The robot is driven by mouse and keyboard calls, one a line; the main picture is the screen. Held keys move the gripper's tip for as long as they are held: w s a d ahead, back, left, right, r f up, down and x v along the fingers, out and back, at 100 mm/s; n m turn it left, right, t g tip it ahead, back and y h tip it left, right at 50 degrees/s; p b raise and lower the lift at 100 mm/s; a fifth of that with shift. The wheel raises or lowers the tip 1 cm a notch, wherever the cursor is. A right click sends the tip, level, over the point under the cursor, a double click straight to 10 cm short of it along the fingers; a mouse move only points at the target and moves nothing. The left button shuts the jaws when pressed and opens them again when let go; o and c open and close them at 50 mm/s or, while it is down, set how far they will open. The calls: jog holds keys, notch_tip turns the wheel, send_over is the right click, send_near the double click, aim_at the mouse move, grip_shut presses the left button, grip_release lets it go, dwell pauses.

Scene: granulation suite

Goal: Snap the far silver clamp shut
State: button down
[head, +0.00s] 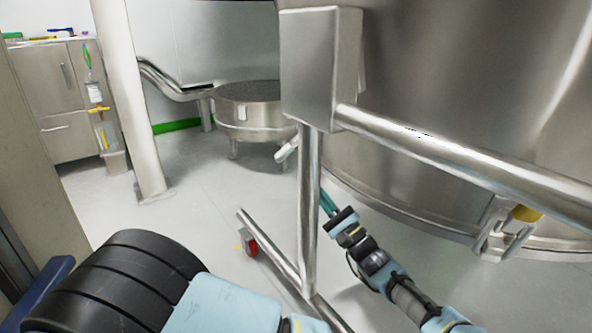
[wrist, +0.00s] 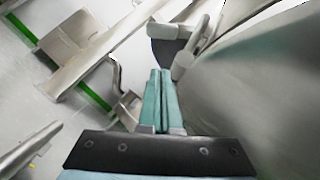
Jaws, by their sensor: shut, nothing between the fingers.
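A large steel vessel (head: 450,60) fills the right of the head view, and its curved wall (wrist: 270,100) fills the right of the wrist view. The far silver clamp (head: 287,150) shows only as a pale lever end sticking out left of the upright post; the rest is hidden. In the wrist view a silver lever with a rounded end (wrist: 184,64) stands at the vessel wall, just beyond and right of my fingertips. My gripper (head: 325,195) is below and right of the far clamp. Its green fingers (wrist: 160,75) are shut and empty, apparently apart from the lever.
A nearer silver clamp (head: 495,228) with a yellow part sits low on the vessel at right. A steel post (head: 309,210) and slanting rail (head: 450,155) stand before the vessel. A round steel bowl (head: 250,110) stands behind. Floor at left (head: 200,200) is clear.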

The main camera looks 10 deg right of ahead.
aim_at(291, 147)
jog(key=w+a+r+b, duration=0.2)
jog(key=a+r, duration=0.2)
jog(key=r, duration=0.1)
jog(key=shift+w+a+r, duration=0.15)
jog(key=shift+w+a, duration=0.05)
jog(key=shift+w, duration=0.05)
